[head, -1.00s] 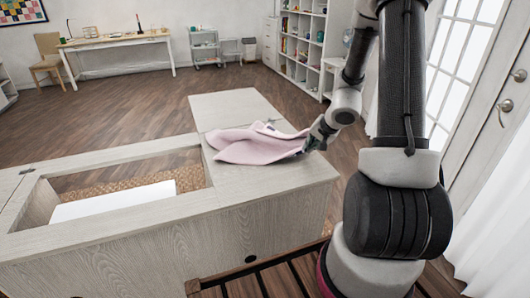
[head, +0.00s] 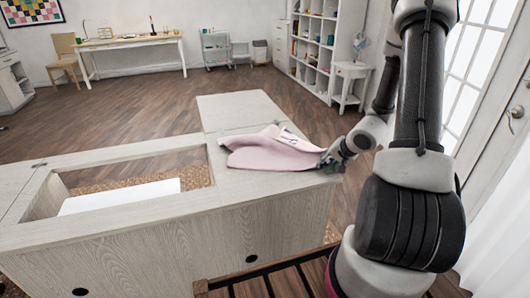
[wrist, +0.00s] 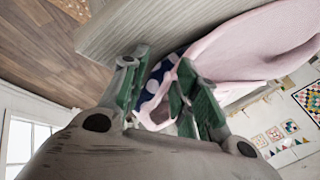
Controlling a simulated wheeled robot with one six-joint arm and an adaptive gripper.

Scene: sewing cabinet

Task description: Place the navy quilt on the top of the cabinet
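The quilt (head: 270,152) lies crumpled on the right part of the cabinet top (head: 105,230). Its outer face in view is mostly pink. In the wrist view, a navy part with white dots (wrist: 155,77) shows between the fingers, next to the pink cloth (wrist: 250,50). My gripper (head: 328,160) is at the quilt's right end, by the cabinet's right edge. The green-padded fingers of my gripper (wrist: 158,85) have bunched cloth between them and look closed on it. The exact contact is partly hidden.
The cabinet has a rectangular opening with a white panel (head: 120,197) inside, left of the quilt. A flat leaf (head: 240,110) extends behind it. A slatted wooden piece (head: 270,280) stands in front. Shelves (head: 325,45) and a small white table (head: 350,85) are at the back right.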

